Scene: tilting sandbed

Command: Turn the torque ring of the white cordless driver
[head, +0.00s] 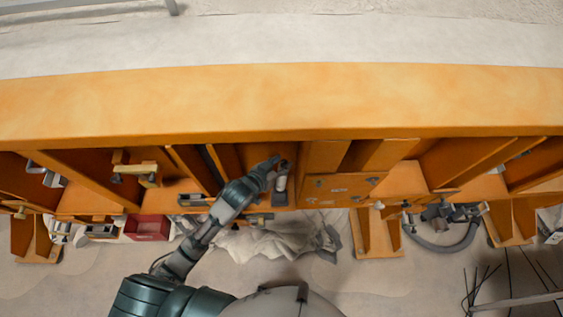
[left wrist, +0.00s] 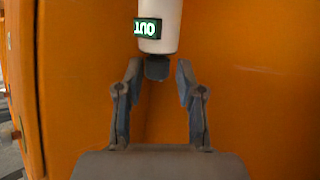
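The white cordless driver (left wrist: 165,14) hangs into the top of the left wrist view, with a lit green display on its side. A dark ring-like end (left wrist: 157,67) sits at its lower tip. My left gripper (left wrist: 159,75) is open, one finger on each side of this dark end, with visible gaps. Whether the fingertips are level with it in depth is hard to tell. In the head view, the driver (head: 281,184) is a small pale upright shape in an orange bay, just right of my left gripper (head: 277,165). My right gripper is not in view.
A long orange wooden frame (head: 280,100) spans the head view, with upright dividers and bays below it. An orange panel with small fittings (head: 340,190) is right of the driver. A red box (head: 147,228), a pale cloth (head: 262,242) and a dark hose (head: 440,245) lie lower down.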

